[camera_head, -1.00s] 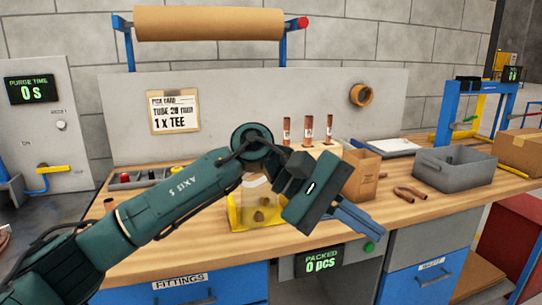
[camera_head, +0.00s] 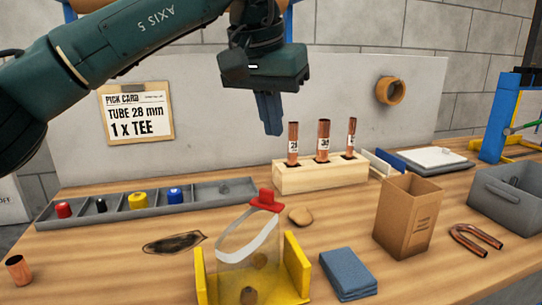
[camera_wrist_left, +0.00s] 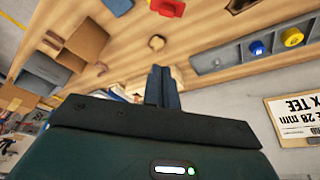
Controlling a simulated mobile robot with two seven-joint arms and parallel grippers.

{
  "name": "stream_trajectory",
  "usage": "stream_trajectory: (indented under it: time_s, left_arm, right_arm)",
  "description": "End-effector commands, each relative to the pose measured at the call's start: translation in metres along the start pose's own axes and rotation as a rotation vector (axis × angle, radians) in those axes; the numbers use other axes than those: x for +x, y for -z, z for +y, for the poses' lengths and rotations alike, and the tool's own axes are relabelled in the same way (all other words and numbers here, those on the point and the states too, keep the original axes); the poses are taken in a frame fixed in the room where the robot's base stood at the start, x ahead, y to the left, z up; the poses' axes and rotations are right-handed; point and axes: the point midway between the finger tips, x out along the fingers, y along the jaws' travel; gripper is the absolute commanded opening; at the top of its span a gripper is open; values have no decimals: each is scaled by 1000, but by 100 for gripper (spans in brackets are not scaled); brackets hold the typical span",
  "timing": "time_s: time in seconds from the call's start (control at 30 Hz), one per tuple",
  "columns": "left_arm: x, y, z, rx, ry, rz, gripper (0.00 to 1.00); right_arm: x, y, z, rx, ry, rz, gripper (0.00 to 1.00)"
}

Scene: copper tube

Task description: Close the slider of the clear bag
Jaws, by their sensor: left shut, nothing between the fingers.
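The clear bag (camera_head: 252,252) stands upright in a yellow holder (camera_head: 298,266) at the front middle of the bench. Its pale mouth band (camera_head: 238,240) forms an open loop, tilted up to the right. The red slider (camera_head: 266,200) sits at the band's upper right end; a red piece that looks like it shows at the top of the left wrist view (camera_wrist_left: 167,8). Brown items show inside the bag. My left gripper (camera_head: 271,130) is shut and empty, above and behind the bag, clear of it; its blue fingers also show in the left wrist view (camera_wrist_left: 161,72). My right gripper is out of view.
A wooden rack (camera_head: 320,174) with copper tubes stands behind the bag. A cardboard box (camera_head: 406,215), a blue folded cloth (camera_head: 347,273) and a copper U-bend (camera_head: 474,240) lie to the right. A grey parts tray (camera_head: 145,202) runs along the left back.

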Motion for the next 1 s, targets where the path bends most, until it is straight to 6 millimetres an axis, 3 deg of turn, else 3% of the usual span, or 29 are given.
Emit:
stream_trajectory:
  time_s: [0.17,0.57,0.8,1.0]
  left_arm:
    - [20,-1,0,0,0,-3,0]
    - [105,-1,0,0,-1,-4,0]
    - [90,-30,0,1,-1,2,0]
    - [86,-38,0,0,-1,0,0]
  right_arm:
    - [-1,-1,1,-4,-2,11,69]
    - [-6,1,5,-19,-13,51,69]
    - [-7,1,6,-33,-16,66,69]
    - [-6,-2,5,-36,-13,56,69]
